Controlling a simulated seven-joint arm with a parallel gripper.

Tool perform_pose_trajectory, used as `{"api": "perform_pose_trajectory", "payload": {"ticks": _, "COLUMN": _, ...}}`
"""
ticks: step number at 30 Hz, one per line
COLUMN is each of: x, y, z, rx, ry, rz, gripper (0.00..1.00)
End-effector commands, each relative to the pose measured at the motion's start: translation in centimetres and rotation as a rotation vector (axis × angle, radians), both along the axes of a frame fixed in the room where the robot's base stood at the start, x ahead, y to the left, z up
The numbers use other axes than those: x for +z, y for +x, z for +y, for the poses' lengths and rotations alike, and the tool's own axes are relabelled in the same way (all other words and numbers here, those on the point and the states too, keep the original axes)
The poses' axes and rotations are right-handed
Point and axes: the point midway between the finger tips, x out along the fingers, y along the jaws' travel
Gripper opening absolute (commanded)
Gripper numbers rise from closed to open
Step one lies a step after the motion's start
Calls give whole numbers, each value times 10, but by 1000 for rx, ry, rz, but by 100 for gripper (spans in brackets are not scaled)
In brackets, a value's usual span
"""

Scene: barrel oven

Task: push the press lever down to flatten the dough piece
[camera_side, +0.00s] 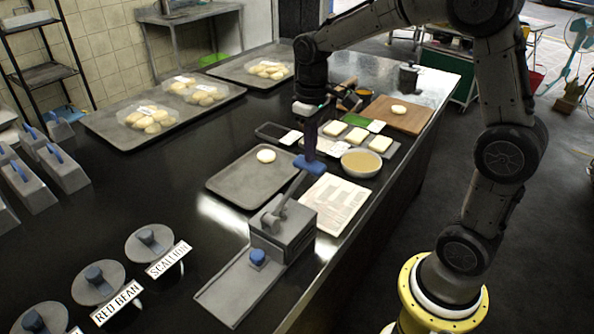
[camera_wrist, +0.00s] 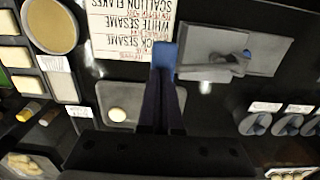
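The press (camera_side: 283,228) is a grey box on a long base plate, and it also shows in the wrist view (camera_wrist: 255,52). Its lever (camera_side: 287,195) rises at a slant to a blue handle (camera_side: 308,165). My gripper (camera_side: 311,153) points down at the handle and appears to touch it from above. In the wrist view my gripper (camera_wrist: 161,78) has its fingers close together, with blue (camera_wrist: 164,58) at their tips. I see no dough in the press; its inside is hidden. One round dough piece (camera_side: 266,156) lies on a grey tray (camera_side: 235,188).
A printed sheet (camera_side: 334,203) and a bowl of pale liquid (camera_side: 361,163) lie right of the lever. A wooden board (camera_side: 385,116) holds another dough piece (camera_side: 399,109). Lidded containers (camera_side: 153,243) stand front left. Large trays of dough (camera_side: 165,118) lie further back.

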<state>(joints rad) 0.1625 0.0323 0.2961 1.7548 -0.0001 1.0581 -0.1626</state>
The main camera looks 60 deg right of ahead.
Motion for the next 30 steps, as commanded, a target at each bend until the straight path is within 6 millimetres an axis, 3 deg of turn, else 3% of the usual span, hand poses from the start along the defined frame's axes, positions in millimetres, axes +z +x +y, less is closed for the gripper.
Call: {"api": "perform_pose_trajectory", "payload": {"ticks": 30, "x": -9, "y": 0, "z": -3, "rx": 0, "ry": 1, "rz": 1, "gripper": 0}}
